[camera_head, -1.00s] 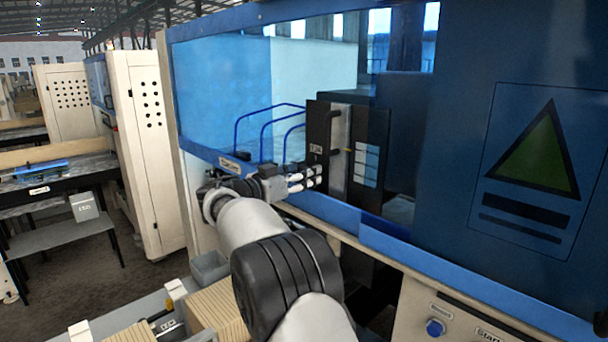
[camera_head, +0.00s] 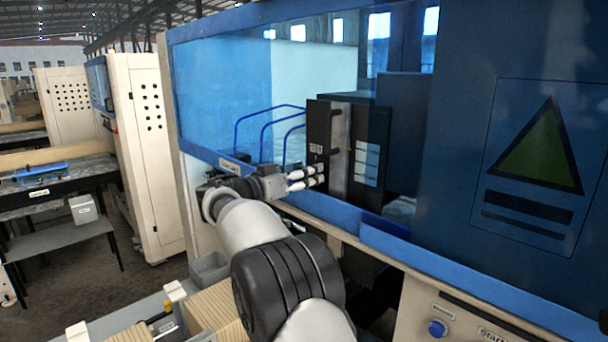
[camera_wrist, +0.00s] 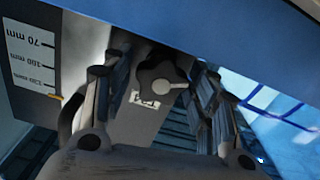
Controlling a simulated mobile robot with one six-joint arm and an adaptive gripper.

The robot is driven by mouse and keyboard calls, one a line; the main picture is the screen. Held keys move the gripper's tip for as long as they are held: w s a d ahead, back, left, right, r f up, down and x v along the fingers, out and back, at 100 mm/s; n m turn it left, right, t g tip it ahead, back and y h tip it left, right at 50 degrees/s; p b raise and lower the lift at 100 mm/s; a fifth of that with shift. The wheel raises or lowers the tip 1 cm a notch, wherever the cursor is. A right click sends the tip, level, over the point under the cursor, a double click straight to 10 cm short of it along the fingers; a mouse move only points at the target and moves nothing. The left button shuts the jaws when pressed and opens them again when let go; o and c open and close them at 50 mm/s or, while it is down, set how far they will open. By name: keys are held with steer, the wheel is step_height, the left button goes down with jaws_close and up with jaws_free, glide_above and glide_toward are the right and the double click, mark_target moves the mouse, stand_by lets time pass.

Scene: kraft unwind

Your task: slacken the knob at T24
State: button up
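A black lobed knob (camera_wrist: 162,72) with a pale mark shows in the wrist view, on a grey bracket. A small white label (camera_wrist: 144,101) sits beside it, upside down and too blurred to read surely. My gripper (camera_wrist: 160,78) is open, with one finger on each side of the knob and visible gaps to both. In the head view my gripper (camera_head: 322,174) points at the dark unit (camera_head: 366,165) behind the machine opening. Small dark knobs show on its pale strip (camera_head: 341,135), with a label (camera_head: 316,149) at its left.
A printed millimetre scale (camera_wrist: 32,55) is at the wrist view's left. A blue frame rail (camera_head: 325,212) runs below my gripper. Blue curved tubes (camera_head: 268,125) stand behind it to the left. A blue push button (camera_head: 437,328) is at lower right.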

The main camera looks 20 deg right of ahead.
steer(key=shift+a, duration=0.1)
steer(key=v, duration=1.2)
